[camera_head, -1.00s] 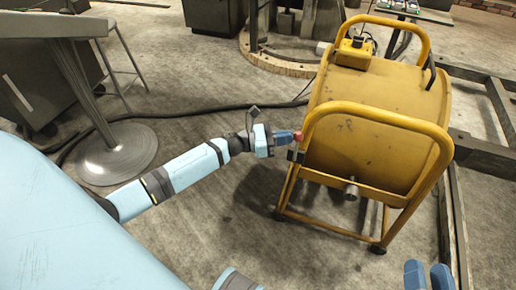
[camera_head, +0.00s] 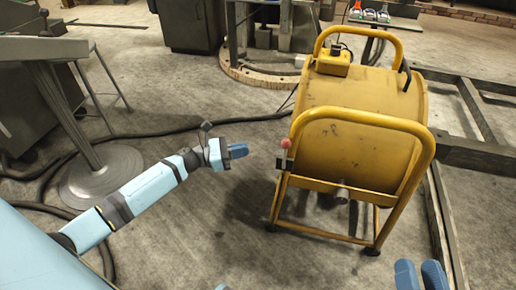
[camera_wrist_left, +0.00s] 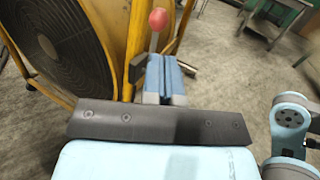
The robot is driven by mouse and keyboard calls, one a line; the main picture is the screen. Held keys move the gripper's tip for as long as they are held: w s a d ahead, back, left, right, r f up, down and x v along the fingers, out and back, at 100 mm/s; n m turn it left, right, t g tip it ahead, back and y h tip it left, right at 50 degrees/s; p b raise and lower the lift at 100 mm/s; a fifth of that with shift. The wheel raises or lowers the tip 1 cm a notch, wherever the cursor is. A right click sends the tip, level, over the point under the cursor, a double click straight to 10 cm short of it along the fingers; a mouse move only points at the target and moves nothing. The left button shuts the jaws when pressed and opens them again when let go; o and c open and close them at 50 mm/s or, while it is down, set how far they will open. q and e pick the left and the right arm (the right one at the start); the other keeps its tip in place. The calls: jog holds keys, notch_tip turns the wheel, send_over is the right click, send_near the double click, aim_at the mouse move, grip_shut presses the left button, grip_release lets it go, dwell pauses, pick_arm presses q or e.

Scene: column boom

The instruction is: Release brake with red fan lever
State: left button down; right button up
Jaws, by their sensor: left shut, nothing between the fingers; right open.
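The yellow drum-shaped fan (camera_head: 350,150) stands on its tubular frame right of centre in the head view. Its lever, with a red ball knob (camera_head: 285,144), sticks up from a dark bracket (camera_head: 284,163) on the frame's left side. In the left wrist view the red knob (camera_wrist_left: 158,18) shows beyond the fingers; its lower shaft is partly hidden behind them. My left gripper (camera_head: 239,151) is shut and empty, left of the knob and apart from it. The left fingers (camera_wrist_left: 163,76) also show in the wrist view. My right gripper (camera_head: 420,276) is open and empty at the bottom right edge.
A dark cable (camera_head: 170,135) runs across the floor behind my left arm. Dark metal beams (camera_head: 470,152) lie right of the fan. The floor between left gripper and fan is clear.

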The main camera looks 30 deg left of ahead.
pick_arm(q)
jog(key=shift+v, duration=2.05)
pick_arm(e)
jog(key=shift+d+f+g, duration=0.2)
jog(key=shift+f+g, duration=0.1)
jog(key=shift+f, duration=0.25)
pick_arm(q)
jog(key=shift+r, duration=0.15)
